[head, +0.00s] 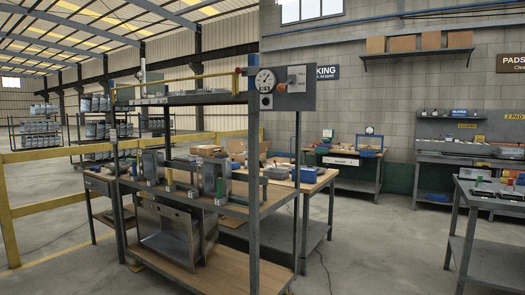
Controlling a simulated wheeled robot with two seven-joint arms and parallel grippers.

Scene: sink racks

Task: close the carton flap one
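Neither of my grippers shows in the head view. Small brown cardboard shapes (207,150) sit on a work table behind the near rack, partly hidden by the rack's posts and metal parts. They are too small for me to tell which one is the carton or how its flaps stand. Several plain brown cartons (403,43) stand in a row on a high wall shelf (418,53), and they look shut.
A metal rack with a wooden lower board (165,275) stands close in front, holding steel sinks (168,238). A yellow rail (60,152) runs at left. A grey bench (495,260) stands at right. The concrete floor (385,245) between is clear.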

